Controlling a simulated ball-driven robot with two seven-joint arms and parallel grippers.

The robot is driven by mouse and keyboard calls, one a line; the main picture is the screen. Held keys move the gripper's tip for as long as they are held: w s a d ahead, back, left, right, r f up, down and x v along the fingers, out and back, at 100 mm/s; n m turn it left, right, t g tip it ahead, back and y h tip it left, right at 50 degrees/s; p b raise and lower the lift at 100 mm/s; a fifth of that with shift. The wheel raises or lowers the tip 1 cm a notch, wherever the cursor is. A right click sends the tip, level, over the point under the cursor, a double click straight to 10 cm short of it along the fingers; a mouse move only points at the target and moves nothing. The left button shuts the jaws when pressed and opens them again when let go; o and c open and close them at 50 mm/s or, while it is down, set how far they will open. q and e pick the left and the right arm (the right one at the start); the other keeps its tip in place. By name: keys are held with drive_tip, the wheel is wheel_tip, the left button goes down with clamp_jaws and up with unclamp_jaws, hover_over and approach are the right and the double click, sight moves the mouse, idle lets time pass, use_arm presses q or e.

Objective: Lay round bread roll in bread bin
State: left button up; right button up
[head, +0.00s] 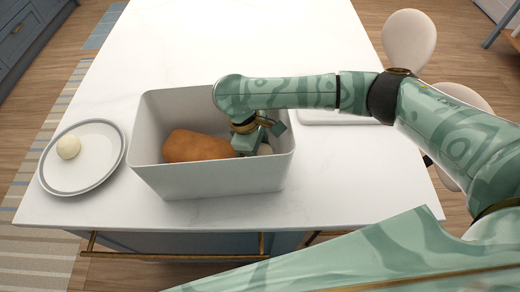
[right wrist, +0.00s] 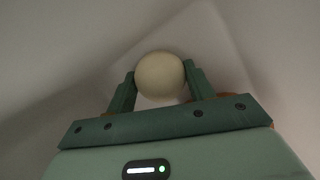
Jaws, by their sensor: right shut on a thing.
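The bread bin (head: 222,180) is a white open box near the front of the counter. My right gripper (head: 260,143) reaches down inside it, at the right end. It is shut on a pale round bread roll (right wrist: 160,75), which sits between the two fingers in the right wrist view. In the head view only a sliver of this roll (head: 265,150) shows beside the gripper. Whether it touches the bin floor I cannot tell. My left gripper is not in view.
A brown loaf (head: 195,146) lies in the bin, left of my right gripper. A white plate (head: 88,177) with another pale round thing (head: 68,147) stands left of the bin. A white tray or board (head: 325,118) lies to the right. The counter (head: 250,40) behind is clear.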

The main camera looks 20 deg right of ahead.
drive_tip(key=o, duration=1)
drive_tip(key=shift+f, duration=0.1)
drive_tip(key=p+v, duration=0.4)
drive_tip(key=v, duration=0.8)
drive_tip(key=shift+s+p, duration=0.1)
drive_tip(key=shift+p, duration=0.3)
